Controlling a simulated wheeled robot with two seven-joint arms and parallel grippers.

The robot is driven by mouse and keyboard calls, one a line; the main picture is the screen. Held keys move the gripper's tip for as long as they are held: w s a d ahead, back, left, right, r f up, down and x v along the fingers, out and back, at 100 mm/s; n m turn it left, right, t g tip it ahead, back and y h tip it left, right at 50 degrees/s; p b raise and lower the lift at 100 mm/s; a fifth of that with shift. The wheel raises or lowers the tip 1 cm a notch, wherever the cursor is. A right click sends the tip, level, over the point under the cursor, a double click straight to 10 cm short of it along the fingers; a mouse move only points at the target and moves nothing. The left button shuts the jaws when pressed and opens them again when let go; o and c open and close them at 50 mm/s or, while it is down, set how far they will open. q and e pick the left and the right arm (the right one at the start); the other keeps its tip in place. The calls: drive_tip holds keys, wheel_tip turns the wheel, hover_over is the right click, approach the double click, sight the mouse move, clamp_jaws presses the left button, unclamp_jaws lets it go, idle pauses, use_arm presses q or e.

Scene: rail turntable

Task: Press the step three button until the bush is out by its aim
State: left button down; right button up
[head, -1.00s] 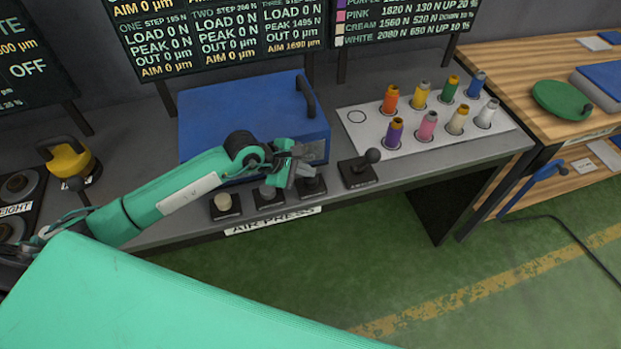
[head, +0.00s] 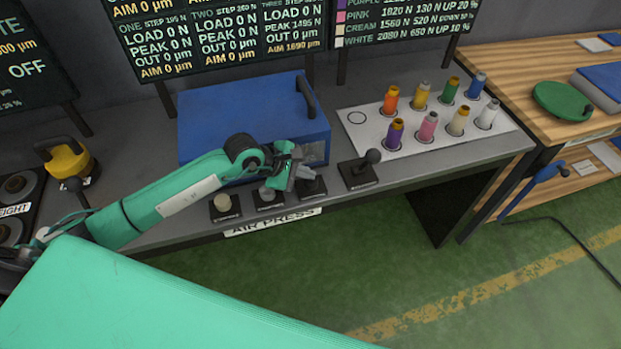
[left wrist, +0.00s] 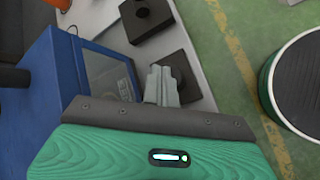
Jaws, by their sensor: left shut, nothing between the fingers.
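Three button boxes stand in a row at the bench's front edge, above the AIR PRESS label (head: 272,222). The right one, which I take for step three, is partly hidden by my left gripper (head: 286,186); its dark box also shows in the left wrist view (left wrist: 190,68). The left button (head: 223,203) is clear to see. The gripper is shut, empty, with its fingertips pointing down close to the middle and right boxes; I cannot tell whether it touches one. The screen's third column (head: 290,28) reads load 0 N, peak 1495 N, out 0 µm, aim 1690 µm. My right gripper is not in view.
A blue case (head: 240,125) stands just behind the buttons. A black lever (head: 360,170) stands right of them. A white board (head: 400,145) holds several coloured bushes and one empty ring. A yellow handled weight (head: 68,162) is at left.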

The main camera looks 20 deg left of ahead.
sight(306, 181)
use_arm(q)
drive_tip(key=shift+f, duration=0.25)
idle(0.5)
drive_tip(key=shift+r, duration=1)
drive_tip(key=shift+r+p, duration=1.25)
drive_tip(key=shift+r, duration=1.3)
